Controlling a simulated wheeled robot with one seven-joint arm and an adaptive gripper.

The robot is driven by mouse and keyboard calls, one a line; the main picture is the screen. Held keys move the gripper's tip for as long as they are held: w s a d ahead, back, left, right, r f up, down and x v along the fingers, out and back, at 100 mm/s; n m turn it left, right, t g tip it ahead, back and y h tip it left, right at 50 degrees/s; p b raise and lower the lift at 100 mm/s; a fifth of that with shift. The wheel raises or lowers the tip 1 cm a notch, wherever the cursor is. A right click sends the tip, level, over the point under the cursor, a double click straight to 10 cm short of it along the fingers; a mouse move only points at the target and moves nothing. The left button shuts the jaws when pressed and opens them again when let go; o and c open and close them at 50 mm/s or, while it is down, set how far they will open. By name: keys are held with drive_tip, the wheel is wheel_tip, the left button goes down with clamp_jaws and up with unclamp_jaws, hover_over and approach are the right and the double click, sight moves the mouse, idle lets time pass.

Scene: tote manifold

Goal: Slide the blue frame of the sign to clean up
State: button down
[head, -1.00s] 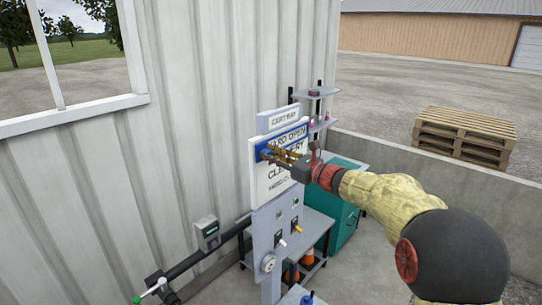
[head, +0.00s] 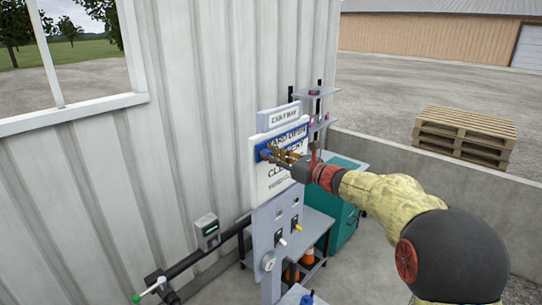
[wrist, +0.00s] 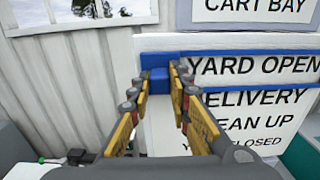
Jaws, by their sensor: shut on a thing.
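The white sign board (head: 268,185) is fixed to a grey panel in the head view. In the wrist view its rows read YARD OPEN, DELIVERY, CLEAN UP and a partly hidden CLOSED line. The blue frame (wrist: 250,53) surrounds the top row, YARD OPEN, and also shows in the head view (head: 264,142). At its left end is a blue tab (wrist: 158,84). My gripper (wrist: 162,76) is shut on this tab, a finger on either side. In the head view my gripper (head: 266,154) reaches the sign from the right and covers part of its text.
A CART BAY plate (head: 283,118) is above the sign. A corrugated wall (head: 200,110) is to the left. A teal cabinet (head: 345,215) and grey shelves stand behind to the right.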

wheel_tip(320, 180, down, 11)
drive_tip(key=b, duration=0.8)
drive_tip(key=c, duration=1.6)
unclamp_jaws()
drive_tip(key=shift+c, duration=0.2)
drive_tip(key=shift+d, duration=0.1)
drive_tip(key=v, duration=1.2)
